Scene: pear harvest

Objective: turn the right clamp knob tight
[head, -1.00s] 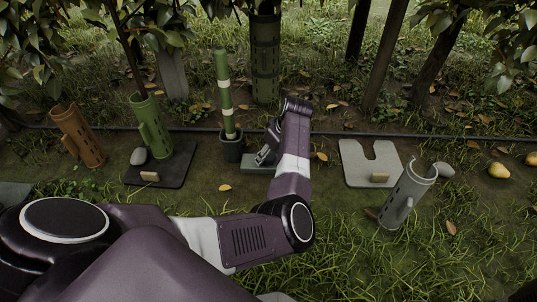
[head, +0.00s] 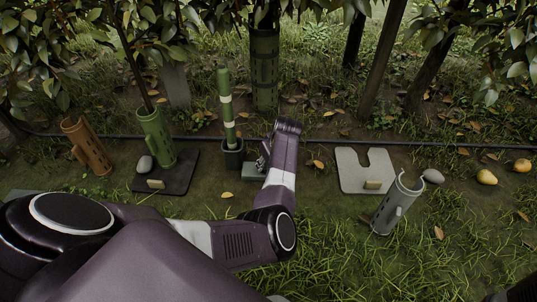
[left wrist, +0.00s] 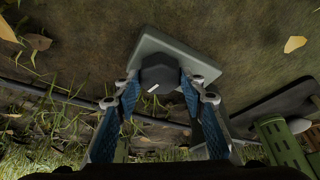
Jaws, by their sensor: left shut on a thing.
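In the left wrist view, a dark faceted knob (left wrist: 160,74) with a short white mark on top stands on a pale grey-green plate (left wrist: 203,66). My left gripper (left wrist: 161,88) has its two blue-padded fingers on either side of the knob and is shut on it. In the head view the left gripper (head: 264,156) is low at the small plate (head: 254,177), mostly behind my own wrist, and the knob is hidden there. I cannot tell from these views how tight the knob is. My right gripper is not in view.
A green tube (head: 157,138) and a brown tube (head: 87,146) stand farther left. A notched pale plate (head: 352,180) and a grey tube (head: 392,210) are right. A black hose (head: 410,143) runs behind.

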